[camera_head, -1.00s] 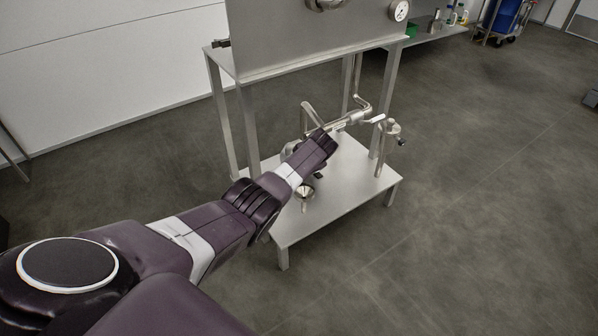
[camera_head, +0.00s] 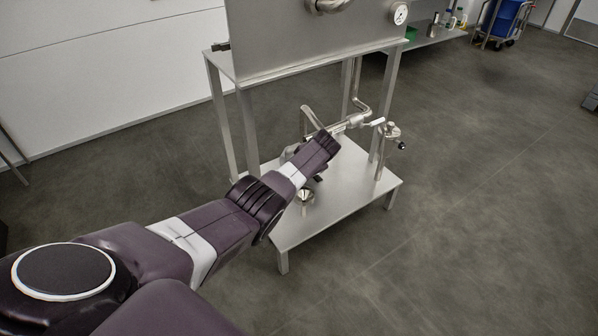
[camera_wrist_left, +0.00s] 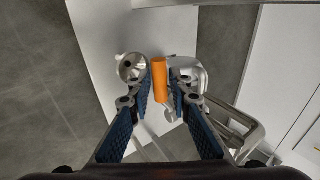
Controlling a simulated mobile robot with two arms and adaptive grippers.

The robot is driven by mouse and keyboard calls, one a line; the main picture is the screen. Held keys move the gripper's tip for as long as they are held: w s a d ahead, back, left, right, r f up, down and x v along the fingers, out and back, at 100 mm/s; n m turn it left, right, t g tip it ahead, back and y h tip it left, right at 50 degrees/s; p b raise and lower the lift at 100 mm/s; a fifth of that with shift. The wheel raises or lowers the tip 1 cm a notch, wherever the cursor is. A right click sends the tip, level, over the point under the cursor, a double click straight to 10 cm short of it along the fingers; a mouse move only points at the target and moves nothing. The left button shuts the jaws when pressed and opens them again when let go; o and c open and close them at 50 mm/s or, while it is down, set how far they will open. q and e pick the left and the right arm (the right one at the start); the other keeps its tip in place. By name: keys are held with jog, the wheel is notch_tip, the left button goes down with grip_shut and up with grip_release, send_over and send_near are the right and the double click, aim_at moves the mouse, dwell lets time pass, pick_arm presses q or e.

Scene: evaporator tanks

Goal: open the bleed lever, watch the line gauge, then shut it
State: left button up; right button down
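In the left wrist view an orange handle (camera_wrist_left: 160,80), likely the bleed lever, stands between the fingertips of my left gripper (camera_wrist_left: 161,92). The fingers are apart on either side of it, with a narrow gap to the left finger; contact on the right is unclear. In the head view my left wrist hides the handle and most of the gripper, above the stand's lower shelf (camera_head: 345,195). A round white-faced gauge (camera_head: 400,13) is on the upper steel panel; its reading is too small to tell. My right gripper is in neither view.
A small metal funnel or cup (camera_head: 305,196) is on the shelf, beside the fingers in the wrist view (camera_wrist_left: 131,67). Bent steel pipes (camera_head: 358,108) and a post with a black knob (camera_head: 392,134) stand close by to the right. Floor in front is clear.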

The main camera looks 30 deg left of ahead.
pick_arm(q)
jog(key=shift+r, duration=0.15)
jog(key=v, duration=1.1)
jog(key=shift+s+d+r, duration=0.15)
jog(key=shift+d+r, duration=0.1)
dwell(0.3)
